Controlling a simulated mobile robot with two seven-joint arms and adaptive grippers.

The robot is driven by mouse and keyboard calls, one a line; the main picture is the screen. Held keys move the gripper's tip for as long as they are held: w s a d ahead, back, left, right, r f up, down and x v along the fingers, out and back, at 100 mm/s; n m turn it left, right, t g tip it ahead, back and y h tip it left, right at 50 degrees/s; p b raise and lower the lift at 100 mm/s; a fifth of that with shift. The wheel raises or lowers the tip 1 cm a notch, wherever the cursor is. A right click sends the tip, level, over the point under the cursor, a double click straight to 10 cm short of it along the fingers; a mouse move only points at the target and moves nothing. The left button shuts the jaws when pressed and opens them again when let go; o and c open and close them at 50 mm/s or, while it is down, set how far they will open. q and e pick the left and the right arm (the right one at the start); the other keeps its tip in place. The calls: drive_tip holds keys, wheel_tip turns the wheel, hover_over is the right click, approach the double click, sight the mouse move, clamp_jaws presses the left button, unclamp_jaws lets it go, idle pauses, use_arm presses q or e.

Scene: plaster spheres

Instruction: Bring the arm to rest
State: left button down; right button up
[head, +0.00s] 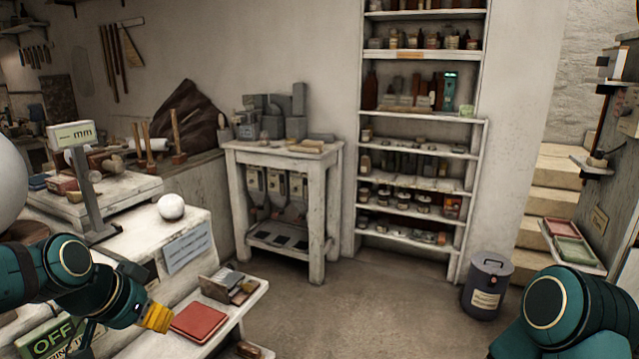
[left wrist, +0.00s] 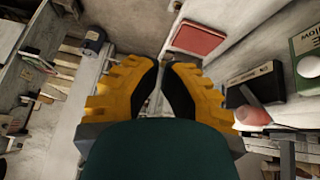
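My left arm (head: 105,297) comes in low from the left. Its yellow left gripper (head: 157,317) hangs in the air by the low shelf with the red book. In the left wrist view the two yellow fingers of the left gripper (left wrist: 161,66) come nearly together at their tips, and nothing shows held between them. My right arm (head: 570,312) shows only as a teal link at the bottom right; its gripper is out of view. A white plaster sphere (head: 171,206) rests on the left bench, apart from the gripper.
The red book (head: 199,320) lies close by the left gripper; it also shows in the left wrist view (left wrist: 197,39). A measuring stand (head: 85,180) stands on the bench (head: 195,222). A lidded bin (head: 487,285) stands at the right. The middle floor (head: 370,305) is clear.

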use_arm(q)
drive_tip(key=d+f+n+g, duration=0.1)
drive_tip(key=d+f, duration=0.4)
drive_tip(key=f, duration=0.6)
drive_tip(key=d+f+n+g, duration=0.1)
drive_tip(key=d+f, duration=0.4)
drive_tip(key=f, duration=0.6)
drive_tip(key=s+d+f+n+g, duration=0.1)
drive_tip(key=s+d+f, duration=0.3)
drive_tip(key=f, duration=0.3)
drive_tip(key=s+d+f+n+g+h, duration=0.1)
drive_tip(key=s+d+f, duration=0.3)
drive_tip(key=s+f, duration=0.3)
drive_tip(key=shift+s+d+f+n, duration=0.2)
drive_tip(key=shift+d+f+n, duration=0.15)
drive_tip(key=shift+f, duration=0.35)
use_arm(e)
drive_tip(key=shift+s+d, duration=0.1)
drive_tip(key=shift+s, duration=0.1)
drive_tip(key=shift+c, duration=1.3)
